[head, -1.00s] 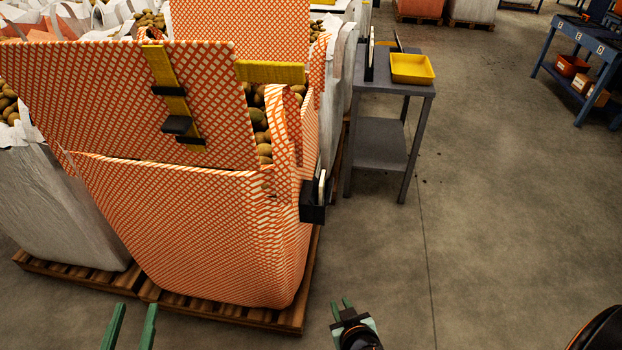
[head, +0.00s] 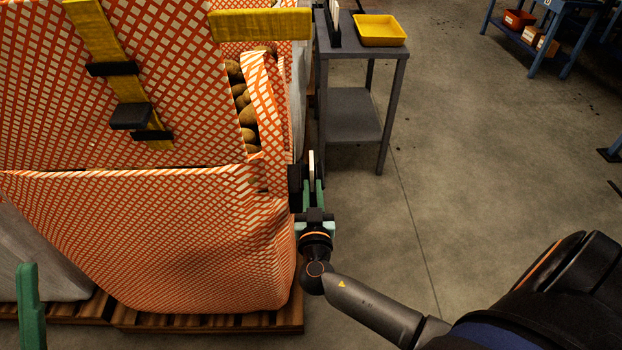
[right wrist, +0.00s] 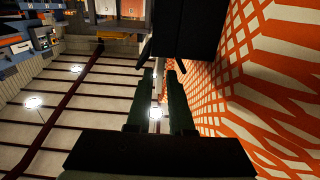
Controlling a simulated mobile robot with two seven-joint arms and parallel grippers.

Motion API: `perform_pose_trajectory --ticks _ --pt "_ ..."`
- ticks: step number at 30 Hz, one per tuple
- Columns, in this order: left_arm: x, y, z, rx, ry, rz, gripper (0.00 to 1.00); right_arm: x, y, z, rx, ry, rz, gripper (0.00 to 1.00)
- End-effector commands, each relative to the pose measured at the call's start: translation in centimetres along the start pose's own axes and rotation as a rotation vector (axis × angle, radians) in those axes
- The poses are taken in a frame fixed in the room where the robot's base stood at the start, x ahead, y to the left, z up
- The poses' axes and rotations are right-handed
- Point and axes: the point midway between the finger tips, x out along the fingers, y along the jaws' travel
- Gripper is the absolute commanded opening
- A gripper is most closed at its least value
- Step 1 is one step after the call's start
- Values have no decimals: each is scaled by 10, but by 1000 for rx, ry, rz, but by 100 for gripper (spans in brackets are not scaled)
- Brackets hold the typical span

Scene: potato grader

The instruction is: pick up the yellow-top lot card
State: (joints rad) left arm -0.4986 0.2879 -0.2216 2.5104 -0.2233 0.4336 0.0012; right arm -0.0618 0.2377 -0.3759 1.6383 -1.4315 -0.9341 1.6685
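A pale card (head: 311,163) stands nearly edge-on at a black holder (head: 295,188) on the right side of the orange-checked bag; no yellow top can be made out on it. My right gripper (head: 313,186) is just below the card, with its green fingers apart to either side of the card's line. In the right wrist view the fingers (right wrist: 158,92) are also apart below a dark block; whether they touch the card cannot be told. Of my left gripper only one green finger (head: 28,305) shows at the lower left edge.
The orange-checked bag (head: 215,240) of potatoes stands on a wooden pallet (head: 200,321) close left of my right gripper. A grey side table (head: 365,60) behind carries a yellow tray (head: 380,30) and a black rack (head: 333,28). The floor to the right is largely open.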

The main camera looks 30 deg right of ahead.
Motion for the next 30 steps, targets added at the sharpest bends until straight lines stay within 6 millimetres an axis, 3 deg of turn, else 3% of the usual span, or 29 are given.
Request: perform_pose_trajectory --ticks 5,13,23,30 --pt "-1 0 1 -1 -1 0 48 15 0 -1 -1 2 1 20" --pt "-3 1 3 -4 -2 0 48 58 0 0 -2 1 1 20" --pt "-3 1 3 -6 -3 0 48 66 0 0 -1 -2 0 20" --pt "-3 2 3 -7 -3 0 48 65 0 0 0 -2 0 0"
